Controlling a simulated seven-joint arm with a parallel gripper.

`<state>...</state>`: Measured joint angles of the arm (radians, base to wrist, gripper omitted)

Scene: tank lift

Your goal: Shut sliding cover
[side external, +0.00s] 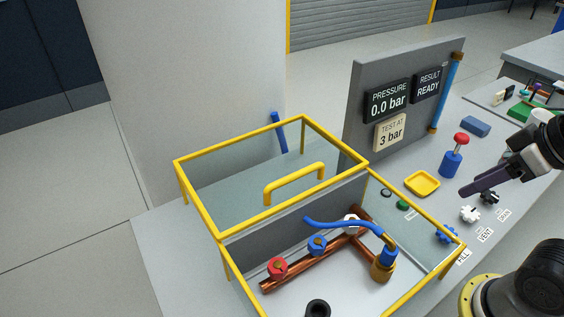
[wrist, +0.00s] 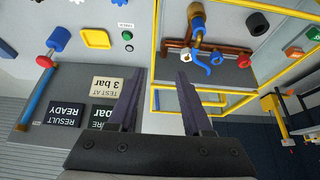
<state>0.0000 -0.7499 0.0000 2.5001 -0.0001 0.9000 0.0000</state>
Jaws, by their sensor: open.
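The sliding cover (side external: 240,141) is a clear panel in a yellow frame. It sits toward the back left, off the front bay, with a yellow arched handle (side external: 294,176) on top. The yellow-framed bay (side external: 435,264) in front of it is uncovered and shows copper pipework (side external: 318,267) inside. My gripper (side external: 466,192) is open and empty, above the bench to the right of the bay, well apart from the cover handle. In the wrist view its fingers (wrist: 158,75) are spread with nothing between them. The cover's handle is hard to make out in that view.
A grey display panel (side external: 358,110) stands upright behind the bay, reading 0.0 bar and READY. A yellow tray (side external: 422,184), a blue cylinder with red knob (side external: 452,160), a blue block (side external: 475,126) and several knobs, including a white one (side external: 470,213), occupy the bench at right.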

